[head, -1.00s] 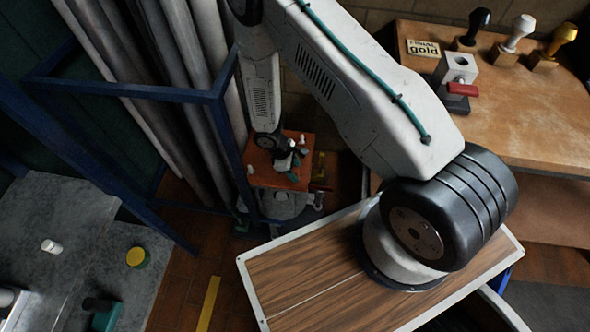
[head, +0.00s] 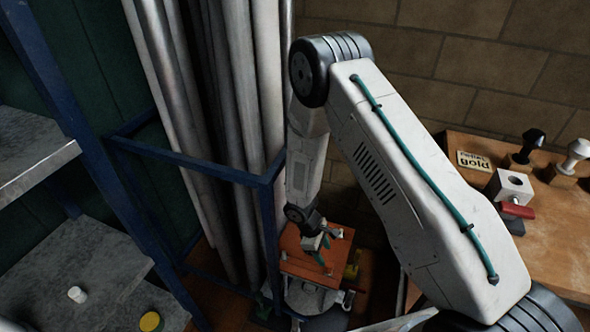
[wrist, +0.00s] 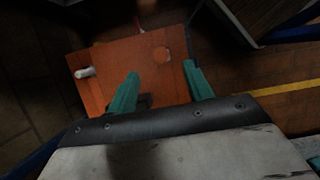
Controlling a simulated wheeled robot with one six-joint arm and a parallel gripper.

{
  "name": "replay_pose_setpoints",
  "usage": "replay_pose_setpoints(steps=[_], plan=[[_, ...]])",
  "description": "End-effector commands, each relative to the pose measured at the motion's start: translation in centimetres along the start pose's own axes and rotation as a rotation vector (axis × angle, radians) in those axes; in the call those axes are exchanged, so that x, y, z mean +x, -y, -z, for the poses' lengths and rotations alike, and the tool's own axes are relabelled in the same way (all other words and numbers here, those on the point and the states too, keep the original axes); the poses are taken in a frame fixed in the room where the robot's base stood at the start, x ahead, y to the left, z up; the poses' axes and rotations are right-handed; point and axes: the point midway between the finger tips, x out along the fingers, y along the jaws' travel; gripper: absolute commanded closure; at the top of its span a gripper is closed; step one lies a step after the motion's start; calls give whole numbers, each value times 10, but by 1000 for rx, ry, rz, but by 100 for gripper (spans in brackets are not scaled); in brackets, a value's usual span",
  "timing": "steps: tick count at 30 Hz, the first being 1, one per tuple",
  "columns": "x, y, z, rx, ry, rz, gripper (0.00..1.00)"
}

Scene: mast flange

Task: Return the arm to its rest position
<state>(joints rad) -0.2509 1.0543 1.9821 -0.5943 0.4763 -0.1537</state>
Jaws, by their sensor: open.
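My arm runs from the lower right up to its elbow and then down to my gripper (head: 322,246) in the head view. My gripper hangs over an orange plate (head: 297,264), which sits on a grey round base. In the wrist view, the two green fingers of my gripper (wrist: 160,90) are apart with nothing between them. The orange plate (wrist: 110,55) lies beyond the fingertips, with a white peg (wrist: 85,72) near its left edge and a round mark near its right side. How high the fingers are above the plate I cannot tell.
A blue rack (head: 190,163) of grey pipes (head: 235,110) stands close left of my forearm. Grey shelves (head: 85,255) are at the left. A wooden bench (head: 560,230) with stamps and a grey block (head: 510,187) is at the right. A brick wall is behind.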

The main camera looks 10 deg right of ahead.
Motion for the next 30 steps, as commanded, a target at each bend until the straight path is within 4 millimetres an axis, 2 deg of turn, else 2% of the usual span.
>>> replay_pose_setpoints(steps=[5, 8, 9, 14, 22, 30], plan=[[0, 1, -5, 15, 24, 6, 49], [3, 15, -25, 54, 98, 44, 49], [-1, 22, -36, 80, 132, 61, 49], [-52, 27, -69, 192, 186, 91, 49], [-150, 31, -123, 380, 187, 125, 49], [-238, 49, -181, 553, 132, 165, 49]])
